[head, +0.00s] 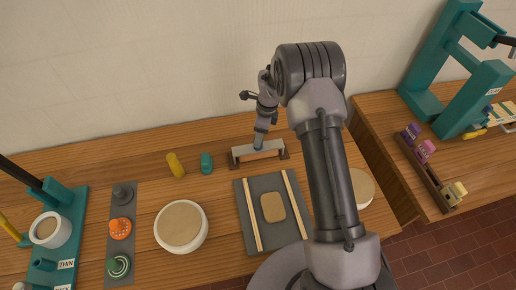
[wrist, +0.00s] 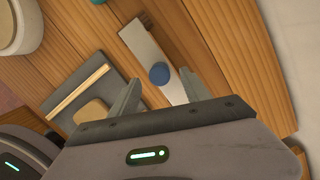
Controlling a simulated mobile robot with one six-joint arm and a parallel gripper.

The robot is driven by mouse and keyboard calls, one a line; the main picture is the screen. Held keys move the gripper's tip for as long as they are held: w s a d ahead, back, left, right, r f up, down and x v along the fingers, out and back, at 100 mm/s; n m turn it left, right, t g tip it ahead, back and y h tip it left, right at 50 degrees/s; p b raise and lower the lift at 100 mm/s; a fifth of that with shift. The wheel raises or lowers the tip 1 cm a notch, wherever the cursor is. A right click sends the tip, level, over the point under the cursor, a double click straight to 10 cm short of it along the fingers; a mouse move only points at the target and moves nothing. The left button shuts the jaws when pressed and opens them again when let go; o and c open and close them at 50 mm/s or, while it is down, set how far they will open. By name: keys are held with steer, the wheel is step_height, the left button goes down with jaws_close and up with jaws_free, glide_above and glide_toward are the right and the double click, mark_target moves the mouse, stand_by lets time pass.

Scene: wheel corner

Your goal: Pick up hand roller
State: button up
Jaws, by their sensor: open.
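The hand roller (head: 259,141) appears to stand upright in a low rack (head: 243,152) near the back of the wooden bench, with its blue-grey handle up. In the wrist view its round blue handle end (wrist: 159,74) shows between my fingertips, with a pale strip and dark end piece behind it. My gripper (wrist: 160,80) is open, one finger on each side of the handle, with visible gaps. In the head view my gripper (head: 264,112) is above the roller. How far the fingers reach down beside the handle is unclear.
A grey board (head: 240,210) with two wooden strips and a tan slab lies in front. The wall (head: 130,70) is close behind.

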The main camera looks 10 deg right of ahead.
mark_target(248, 149)
steer(key=f, duration=0.3)
steer(key=f+b, duration=0.1)
steer(key=f, duration=0.1)
steer(key=shift+a, duration=0.25)
steer(key=shift+r, duration=0.1)
steer(key=shift+c, duration=1.1)
jaws_close()
